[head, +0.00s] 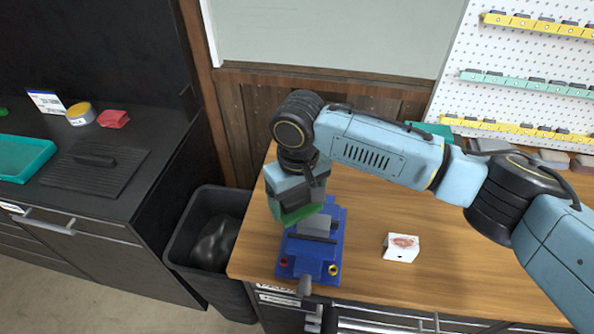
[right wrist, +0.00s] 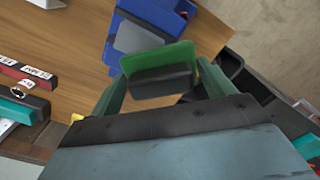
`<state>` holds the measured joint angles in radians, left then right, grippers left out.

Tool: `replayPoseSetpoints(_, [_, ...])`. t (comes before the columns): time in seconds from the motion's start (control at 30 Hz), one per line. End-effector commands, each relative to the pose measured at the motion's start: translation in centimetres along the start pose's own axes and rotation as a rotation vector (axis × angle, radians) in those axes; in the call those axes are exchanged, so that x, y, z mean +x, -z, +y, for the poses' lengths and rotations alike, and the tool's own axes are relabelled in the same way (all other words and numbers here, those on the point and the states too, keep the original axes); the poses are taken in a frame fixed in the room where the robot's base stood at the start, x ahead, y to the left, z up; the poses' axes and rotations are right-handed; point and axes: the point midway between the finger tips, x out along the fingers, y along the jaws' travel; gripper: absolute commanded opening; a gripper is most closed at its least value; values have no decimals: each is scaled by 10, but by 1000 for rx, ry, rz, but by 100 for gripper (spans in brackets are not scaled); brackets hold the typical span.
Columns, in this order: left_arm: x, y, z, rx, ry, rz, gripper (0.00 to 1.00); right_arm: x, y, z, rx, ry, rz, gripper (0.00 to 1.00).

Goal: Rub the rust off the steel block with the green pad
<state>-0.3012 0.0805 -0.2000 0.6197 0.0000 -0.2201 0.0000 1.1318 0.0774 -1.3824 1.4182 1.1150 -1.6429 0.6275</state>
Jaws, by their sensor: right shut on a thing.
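The green pad (head: 299,214) has a dark grip on its back, which shows in the right wrist view (right wrist: 160,82). My right gripper (head: 298,193) is shut on the pad and holds it at the far left side of the blue vise (head: 312,257). The grey steel block (head: 313,228) sits in the vise; the pad overlaps part of it in both views. The block's visible face looks plain grey, and I cannot tell whether the pad touches it. In the right wrist view the block (right wrist: 136,38) lies just beyond the pad. My left gripper is not in view.
A white block with a rust-brown patch (head: 401,247) sits on the wooden bench (head: 455,275) right of the vise. A black bin (head: 181,247) stands left of the bench. A dark counter (head: 100,185) holds a teal tray (head: 22,158). A pegboard (head: 540,60) stands behind.

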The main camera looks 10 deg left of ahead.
Motion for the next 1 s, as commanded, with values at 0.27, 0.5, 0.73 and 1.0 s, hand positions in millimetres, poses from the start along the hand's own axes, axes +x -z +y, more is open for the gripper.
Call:
replayPoseSetpoints(0.27, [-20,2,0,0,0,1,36,-29,1,-2,-5,0,1,60])
replayPoseSetpoints(0.5, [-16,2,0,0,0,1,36,-45,3,-4,-12,1,2,60])
replayPoseSetpoints(0.73, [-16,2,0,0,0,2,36,-49,3,-5,-13,0,1,60])
replayPoseSetpoints(1.0, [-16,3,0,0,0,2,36,-49,3,-5,-13,0,1,60])
